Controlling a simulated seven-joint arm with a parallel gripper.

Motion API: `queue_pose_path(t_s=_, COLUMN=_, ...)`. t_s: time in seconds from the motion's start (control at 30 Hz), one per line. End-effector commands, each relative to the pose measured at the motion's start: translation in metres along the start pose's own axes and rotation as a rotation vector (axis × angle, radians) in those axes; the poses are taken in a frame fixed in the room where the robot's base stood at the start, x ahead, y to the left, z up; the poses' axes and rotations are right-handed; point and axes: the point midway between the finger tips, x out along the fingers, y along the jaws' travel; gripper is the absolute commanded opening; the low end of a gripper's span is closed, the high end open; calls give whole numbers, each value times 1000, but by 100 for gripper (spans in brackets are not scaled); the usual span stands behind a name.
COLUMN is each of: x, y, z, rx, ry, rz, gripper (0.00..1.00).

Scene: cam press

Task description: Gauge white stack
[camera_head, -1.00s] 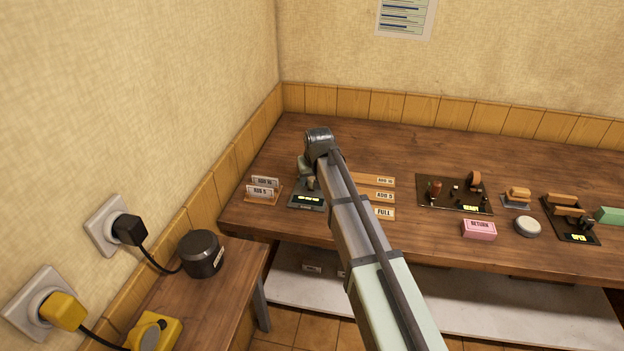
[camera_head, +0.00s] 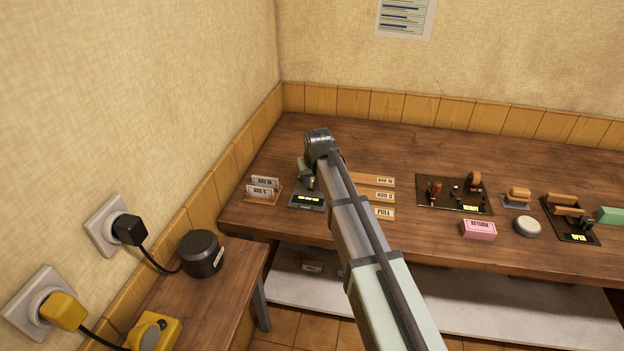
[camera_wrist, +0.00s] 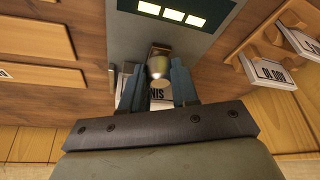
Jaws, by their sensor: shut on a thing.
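My gripper (camera_wrist: 157,88) is shut on a white lettered piece (camera_wrist: 158,104), which looks like the white stack and is partly hidden between the fingers. In the wrist view, a metal cylinder with a rounded end (camera_wrist: 159,66) stands at the fingertips, in front of the piece. Whether they touch I cannot tell. A dark grey gauge (camera_wrist: 120,35) with a lit yellow-green display (camera_wrist: 172,13) lies just beyond the fingers. In the head view, the gauge (camera_head: 306,204) sits at the left of the table, its display lit but too small to read. My arm hides part of it.
A wooden holder with white cards (camera_head: 264,190) stands left of the gauge. Wooden strips labelled ADD 10, ADD 5 and FULL (camera_head: 384,214) lie right of my arm. A black board (camera_head: 455,206), a pink RETURN block (camera_head: 479,229) and a round tin (camera_head: 527,227) stand farther right.

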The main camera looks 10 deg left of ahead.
Motion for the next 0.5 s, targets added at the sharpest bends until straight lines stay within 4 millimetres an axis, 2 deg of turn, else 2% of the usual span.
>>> queue_pose_path(t_s=0.3, x=0, y=0, z=-1, rx=0, ry=0, rz=0, gripper=0)
queue_pose_path(t_s=0.5, x=4, y=6, z=-11, rx=0, ry=0, rz=0, gripper=0)
